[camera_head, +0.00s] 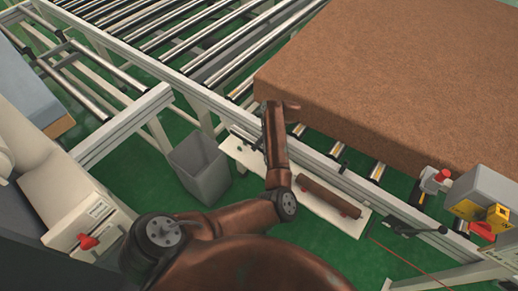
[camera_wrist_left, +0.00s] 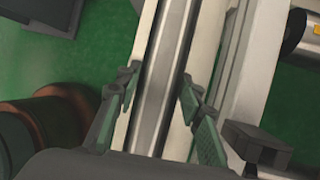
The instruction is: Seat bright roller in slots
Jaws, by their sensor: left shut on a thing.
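The bright roller (camera_wrist_left: 166,75) is a shiny metal bar running lengthwise through the left wrist view. My left gripper (camera_wrist_left: 158,90) is shut on it, with one green-padded finger on each side. In the head view my brown arm reaches up to the near conveyor rail (camera_head: 200,102); the fingers and the bright roller cannot be made out there. A dull brown roller (camera_head: 328,195) lies on a white shelf (camera_head: 347,224) below the rail. I cannot make out the slots. My right gripper is in neither view.
A large brown mattress (camera_head: 400,85) lies on the conveyor rollers at the right. A grey bin (camera_head: 200,165) stands left of the shelf. A grey and yellow device (camera_head: 482,195) and a black lever (camera_head: 415,229) are at the lower right. Green floor shows below.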

